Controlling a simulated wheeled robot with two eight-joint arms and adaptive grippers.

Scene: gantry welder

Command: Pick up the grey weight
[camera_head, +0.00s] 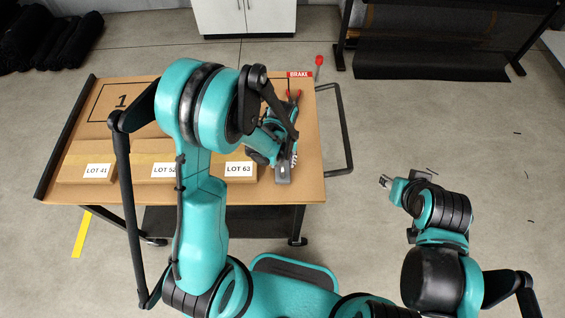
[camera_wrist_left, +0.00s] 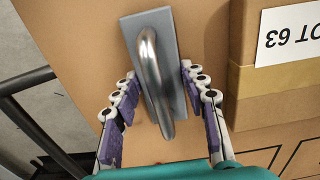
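The grey weight is a flat rectangular plate (camera_wrist_left: 132,32) with a raised, rounded metal handle; it lies on the brown table top. In the head view the weight (camera_head: 283,175) shows near the table's front right, partly under my left gripper. My left gripper (camera_wrist_left: 158,76) is open, with its purple-padded fingers on either side of the weight and its handle. The fingertips are close to the plate's edges; I cannot tell whether they touch. My right gripper (camera_head: 385,182) is over the floor right of the table, apart from the weight; its finger opening is too small to tell.
The LOT 63 box (camera_head: 239,171) stands just left of the weight, close to my left gripper. LOT 52 (camera_head: 163,172) and LOT 41 (camera_head: 97,172) boxes stand further left. Red-handled pliers (camera_head: 293,96) lie behind. A black push handle (camera_head: 346,130) extends beyond the table's right edge.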

